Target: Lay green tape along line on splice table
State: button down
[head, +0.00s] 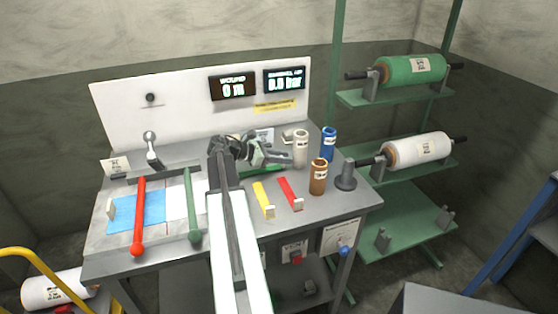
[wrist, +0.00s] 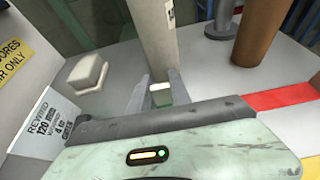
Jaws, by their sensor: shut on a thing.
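My gripper (head: 284,158) is over the right part of the bench, beside the off-white cylinder. In the wrist view its two fingers (wrist: 160,92) are closed around a small pale block (wrist: 160,97), which looks like the end block of the green tape. A green strip (head: 248,169) shows partly behind my arm in the head view; most of it is hidden. The splice table (head: 105,228) is at the left of the bench, with a blue sheet (head: 140,212) and a white sheet (head: 181,200) meeting at a seam.
Yellow tape (head: 261,194) and red tape (head: 287,187) lie right of my arm. Off-white (head: 301,150), blue (head: 328,143) and brown (head: 318,178) cylinders and a dark post (head: 345,177) stand near the gripper.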

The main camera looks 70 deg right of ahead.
notch_tip(320, 180, up, 18)
jog(key=p, duration=1.7)
jog(key=shift+f, duration=0.1)
